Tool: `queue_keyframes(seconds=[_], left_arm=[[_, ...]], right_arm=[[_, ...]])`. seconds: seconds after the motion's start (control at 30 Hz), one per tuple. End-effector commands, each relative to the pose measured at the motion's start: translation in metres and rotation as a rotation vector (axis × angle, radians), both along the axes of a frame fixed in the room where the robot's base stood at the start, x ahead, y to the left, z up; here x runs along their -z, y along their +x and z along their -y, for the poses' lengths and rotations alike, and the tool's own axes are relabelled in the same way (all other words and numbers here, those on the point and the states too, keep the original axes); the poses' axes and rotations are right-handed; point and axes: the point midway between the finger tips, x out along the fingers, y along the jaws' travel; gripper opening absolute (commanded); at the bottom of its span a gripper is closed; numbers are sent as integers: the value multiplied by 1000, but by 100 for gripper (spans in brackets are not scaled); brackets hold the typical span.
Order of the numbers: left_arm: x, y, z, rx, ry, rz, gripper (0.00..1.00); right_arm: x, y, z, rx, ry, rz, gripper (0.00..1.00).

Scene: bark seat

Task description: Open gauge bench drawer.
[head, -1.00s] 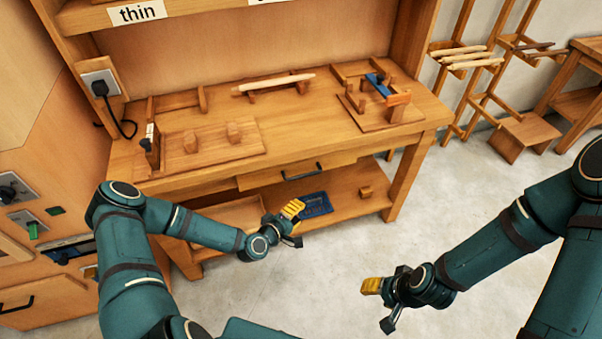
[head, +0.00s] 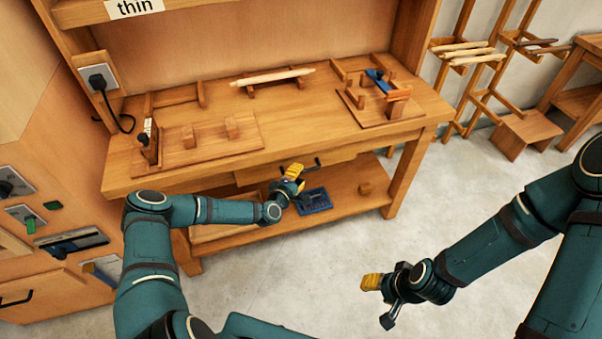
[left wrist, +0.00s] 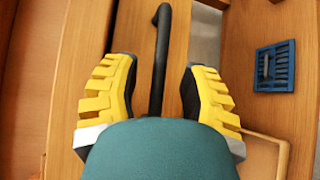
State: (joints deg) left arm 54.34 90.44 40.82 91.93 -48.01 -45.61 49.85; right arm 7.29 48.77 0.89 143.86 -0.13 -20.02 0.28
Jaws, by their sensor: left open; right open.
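The gauge bench (head: 290,140) has a wooden drawer (head: 337,166) under its top, and the drawer looks shut. Its black bar handle (head: 317,162) is partly hidden by my left gripper (head: 298,180), which is at the drawer front. In the left wrist view, the handle (left wrist: 161,50) runs between the two open yellow fingers (left wrist: 158,85), with a gap on each side. I cannot tell from this view how deep the handle sits between them. My right gripper (head: 379,301) is open and empty, over the floor in front of the bench.
Wooden fixtures (head: 195,145) stand on the bench top. A cabinet (head: 50,230) is at the left. The floor (head: 290,280) before the bench is clear.

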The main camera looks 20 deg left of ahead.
Motion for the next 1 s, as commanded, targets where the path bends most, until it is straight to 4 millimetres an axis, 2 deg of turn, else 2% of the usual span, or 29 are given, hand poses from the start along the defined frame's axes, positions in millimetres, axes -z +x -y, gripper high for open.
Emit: queue_keyframes(seconds=[0.2, 0.53, 0.57, 0.6, 0.67, 0.7, 1.0], left_arm=[[3, 19, 3, -1, 0, 0, 43], [3, 21, 4, 0, -1, 0, 43], [3, 21, 4, 0, 0, 0, 39], [3, 21, 4, 0, 0, 0, 25], [3, 21, 4, 0, 0, 0, 4], [3, 21, 4, 0, 0, 0, 0], [2, 21, 4, -1, 0, 1, 0]], right_arm=[[3, 1, 0, 1, 0, 2, 47], [3, 1, 0, 1, 0, 2, 47], [3, 1, 0, 1, 0, 2, 47], [3, 1, 0, 1, 0, 2, 47], [3, 1, 0, 1, 0, 2, 47], [3, 1, 0, 1, 0, 2, 47], [3, 1, 0, 1, 0, 2, 47]])
